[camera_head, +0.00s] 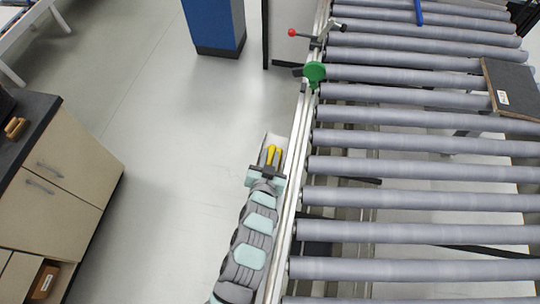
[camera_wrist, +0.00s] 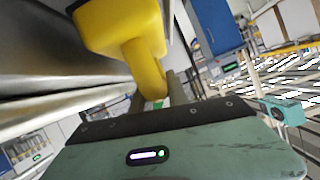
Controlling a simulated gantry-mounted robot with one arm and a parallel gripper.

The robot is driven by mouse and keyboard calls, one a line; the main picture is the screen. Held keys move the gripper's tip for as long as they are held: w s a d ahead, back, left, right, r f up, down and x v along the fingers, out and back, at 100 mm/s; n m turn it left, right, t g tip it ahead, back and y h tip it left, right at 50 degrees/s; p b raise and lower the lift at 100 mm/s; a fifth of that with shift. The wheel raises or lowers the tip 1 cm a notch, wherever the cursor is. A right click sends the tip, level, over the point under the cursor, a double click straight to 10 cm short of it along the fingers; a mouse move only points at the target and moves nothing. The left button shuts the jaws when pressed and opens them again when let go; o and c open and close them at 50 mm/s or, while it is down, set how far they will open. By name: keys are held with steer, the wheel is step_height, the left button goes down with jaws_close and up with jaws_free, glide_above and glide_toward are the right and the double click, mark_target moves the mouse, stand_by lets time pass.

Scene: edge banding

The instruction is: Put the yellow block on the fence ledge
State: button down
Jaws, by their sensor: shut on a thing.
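The yellow block (camera_head: 271,151) is at the end of my arm in the head view, just left of the long metal fence rail (camera_head: 299,150) along the rollers. It looms large at the top of the wrist view (camera_wrist: 122,30), with a wide part and a narrower stem. My gripper (camera_head: 269,162) is shut on the block; it also shows in the wrist view (camera_wrist: 168,95), its fingers partly hidden by the block.
The grey roller conveyor (camera_head: 420,165) fills the right side. A dark labelled panel (camera_head: 513,88) lies on the rollers.

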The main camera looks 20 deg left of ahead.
steer(key=shift+f, duration=0.5)
steer(key=c, duration=1.3)
jaws_free()
steer(key=shift+r, duration=0.7)
steer(key=shift+s+r+p, duration=0.2)
steer(key=shift+s+p, duration=0.05)
steer(key=shift+p, duration=0.15)
steer(key=shift+p+v, duration=1)
steer(key=shift+v, duration=1.4)
steer(key=shift+d+f, duration=0.1)
steer(key=shift+f, duration=0.05)
